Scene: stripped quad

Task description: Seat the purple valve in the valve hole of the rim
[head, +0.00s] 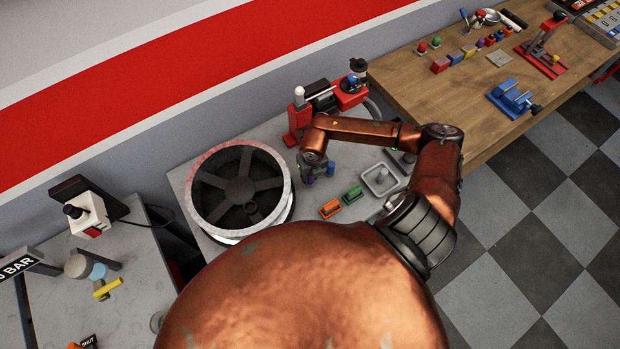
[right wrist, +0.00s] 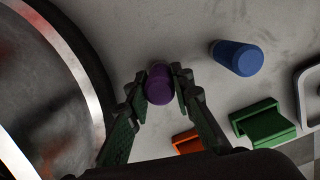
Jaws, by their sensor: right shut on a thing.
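The purple valve (right wrist: 159,84) is between the fingers of my right gripper (right wrist: 160,92) in the right wrist view. The gripper is shut on it, over the grey table. In the head view the right gripper (head: 318,172) is small, and the valve (head: 310,179) shows just below it, to the right of the rim. The rim (head: 284,172) is a round wheel with dark spokes, lying flat at the left of the table. Its edge (right wrist: 80,50) also shows at the left of the right wrist view. I cannot make out the valve hole. My left gripper is not in view.
A blue cylinder (right wrist: 237,57) stands right of the valve. An orange block (head: 330,208), a green block (head: 352,195) and a grey tray (head: 380,179) lie right of the rim. A red machine (head: 300,118) stands behind. A wooden bench (head: 460,95) with tools is at the right.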

